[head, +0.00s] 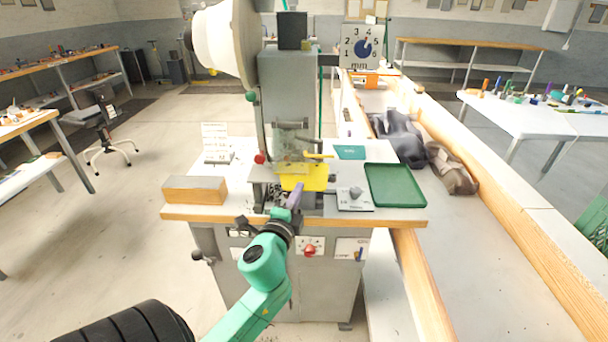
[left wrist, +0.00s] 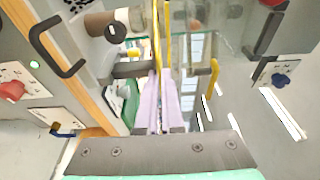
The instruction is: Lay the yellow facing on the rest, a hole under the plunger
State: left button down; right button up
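The yellow facing (head: 304,183) is a flat yellow sheet at the front of the press (head: 288,100), below its head. My left gripper (head: 294,196) reaches in from the front, its lilac fingers at the facing's near edge. In the left wrist view the fingers (left wrist: 164,105) are close together, with the facing (left wrist: 156,40) edge-on between them as a thin yellow strip. The gripper is shut on it. The plunger and the rest are hard to make out behind the facing and the clear guard. I cannot tell where the holes lie. My right gripper is not in view.
A wooden block (head: 195,190) lies left on the press table. An empty green tray (head: 394,184) lies right, beside a plate with a grey knob (head: 355,196). A teal piece (head: 350,152) lies behind. A yellow lever (head: 318,155) sticks out near the press head.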

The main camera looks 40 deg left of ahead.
aim_at(283, 188)
pick_arm(q)
jog(key=s+a, duration=0.2)
jog(key=a, duration=0.1)
jog(key=shift+a+r+p, duration=0.2)
jog(key=shift+p, duration=0.1)
dwell(0.5)
jog(key=shift+f, duration=0.1)
dwell(1.0)
dwell(0.4)
jog(key=c, duration=1)
grip_release()
jog(key=shift+s+d, duration=0.1)
jog(key=shift+s, duration=0.05)
